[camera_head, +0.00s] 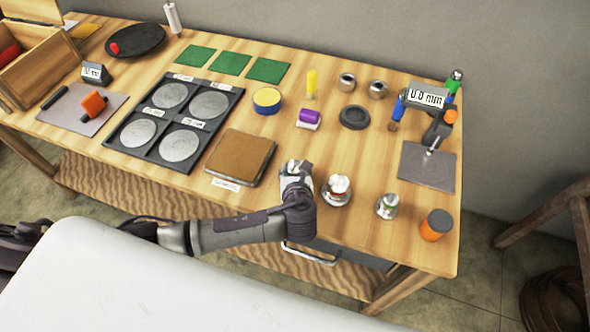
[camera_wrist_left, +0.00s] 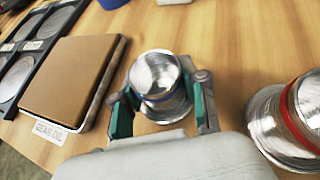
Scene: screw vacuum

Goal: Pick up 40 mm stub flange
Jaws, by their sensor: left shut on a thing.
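A shiny metal stub flange with a blue band (camera_wrist_left: 158,78) stands on the wooden table, between the teal fingers of my left gripper (camera_wrist_left: 162,108). The fingers are shut on it from both sides. In the head view my left gripper (camera_head: 297,172) is low over the table's front part and hides most of this flange. A second, larger metal flange with a red band (camera_wrist_left: 295,115) stands to the right; it also shows in the head view (camera_head: 336,190). A smaller metal piece (camera_head: 387,206) stands further right. No size marking is readable on the flanges. My right gripper is out of view.
A brown pad (camera_head: 241,157) with a label lies just left of the gripper. A black tray (camera_head: 175,121) with several round discs is beyond it. An orange and black jar (camera_head: 436,225) stands at the front right. A digital gauge (camera_head: 426,98) reads 0.0 mm.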

